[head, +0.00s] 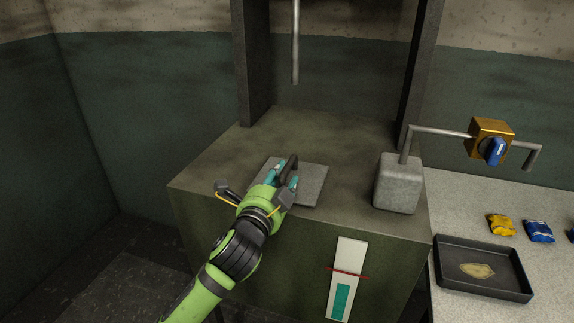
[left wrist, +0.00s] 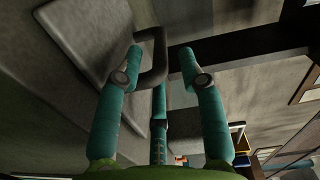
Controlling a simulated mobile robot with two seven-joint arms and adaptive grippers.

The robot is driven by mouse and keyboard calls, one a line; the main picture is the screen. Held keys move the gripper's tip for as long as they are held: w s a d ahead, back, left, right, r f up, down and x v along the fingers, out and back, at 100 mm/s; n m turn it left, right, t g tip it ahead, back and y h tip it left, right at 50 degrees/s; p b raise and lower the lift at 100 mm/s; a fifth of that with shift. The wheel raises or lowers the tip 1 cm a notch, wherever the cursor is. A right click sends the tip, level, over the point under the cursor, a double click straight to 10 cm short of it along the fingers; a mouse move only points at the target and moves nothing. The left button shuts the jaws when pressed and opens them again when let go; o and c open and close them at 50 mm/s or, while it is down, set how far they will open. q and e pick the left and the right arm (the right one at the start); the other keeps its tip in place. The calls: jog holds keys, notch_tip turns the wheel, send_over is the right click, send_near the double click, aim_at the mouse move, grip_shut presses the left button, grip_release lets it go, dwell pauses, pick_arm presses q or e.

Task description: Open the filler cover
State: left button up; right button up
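The filler cover (head: 313,187) is a flat grey square plate lying on top of a dark green box-shaped machine (head: 215,165). It looks closed. A dark bar handle (head: 292,163) stands up from it. My left gripper (head: 284,174) is over the cover at the handle, its teal fingers spread. In the left wrist view the cover (left wrist: 85,30) is at upper left and the bent handle (left wrist: 157,60) reaches between the open fingers, nearer the left one. I cannot tell whether a finger touches it. My right gripper is not in view.
A grey block (head: 398,184) with a bent rod carrying a gold and blue valve (head: 490,143) stands right of the cover. Two dark posts and a hanging rod (head: 295,45) rise behind. A dark tray (head: 455,288) and small packets (head: 502,225) lie on the right-hand table.

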pick_arm(q)
jog(key=shift+x, duration=2.5)
grip_shut()
